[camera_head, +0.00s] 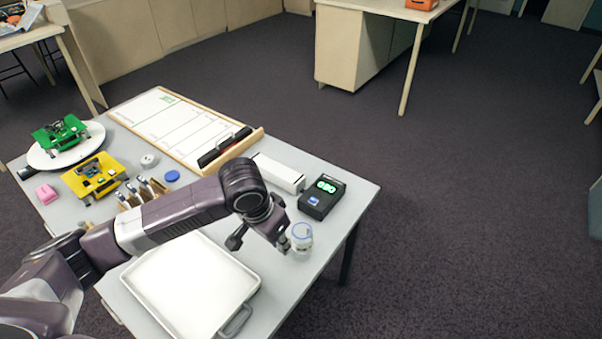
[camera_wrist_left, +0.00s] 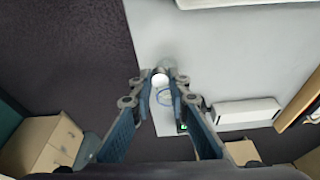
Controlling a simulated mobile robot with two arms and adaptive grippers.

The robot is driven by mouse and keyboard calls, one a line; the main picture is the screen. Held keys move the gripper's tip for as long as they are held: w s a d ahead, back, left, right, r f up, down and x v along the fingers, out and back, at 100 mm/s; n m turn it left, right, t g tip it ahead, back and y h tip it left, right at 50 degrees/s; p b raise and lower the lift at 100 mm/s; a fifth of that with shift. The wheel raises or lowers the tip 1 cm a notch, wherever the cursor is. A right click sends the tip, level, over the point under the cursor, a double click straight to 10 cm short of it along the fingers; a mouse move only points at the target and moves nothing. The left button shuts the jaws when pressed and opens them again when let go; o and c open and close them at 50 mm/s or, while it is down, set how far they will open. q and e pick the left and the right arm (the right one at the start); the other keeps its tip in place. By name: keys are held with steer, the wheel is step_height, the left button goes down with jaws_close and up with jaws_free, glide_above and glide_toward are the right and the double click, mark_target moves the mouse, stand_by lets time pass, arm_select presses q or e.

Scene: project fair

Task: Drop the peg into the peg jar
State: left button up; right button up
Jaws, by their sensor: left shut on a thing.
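My left gripper (camera_head: 284,238) reaches over the right part of the table from the left. In the wrist view its fingers (camera_wrist_left: 161,84) are shut on a small pale, round-ended thing (camera_wrist_left: 160,79), which seems to be the peg. The peg jar (camera_head: 301,240), clear with a blue ring, stands on the table near its right edge, just beside the gripper in the head view. In the wrist view the blue ring (camera_wrist_left: 153,98) shows partly behind the fingers. I cannot tell whether the peg is directly over the jar's mouth. My right gripper is not in view.
A black device with a green display (camera_head: 322,196) and a white box (camera_head: 278,173) stand behind the jar. A white tray (camera_head: 190,285) lies below my arm. A whiteboard panel (camera_head: 180,128), a yellow board (camera_head: 94,176) and a green board (camera_head: 60,133) lie farther left.

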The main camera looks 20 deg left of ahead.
arm_select(q)
steer(key=w+r+m+g+h+p, duration=0.1)
steer(key=w+r+m+p, duration=0.45)
steer(key=w+r, duration=0.35)
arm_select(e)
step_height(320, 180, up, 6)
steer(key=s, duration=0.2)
arm_select(q)
steer(key=a+b+x, duration=0.1)
steer(key=b+x, duration=0.6)
steer(key=b, duration=0.1)
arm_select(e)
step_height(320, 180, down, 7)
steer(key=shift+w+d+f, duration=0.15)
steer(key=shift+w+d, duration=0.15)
arm_select(q)
steer(key=shift+d+m, duration=0.1)
steer(key=shift+m, duration=0.15)
steer(key=o, duration=0.9)
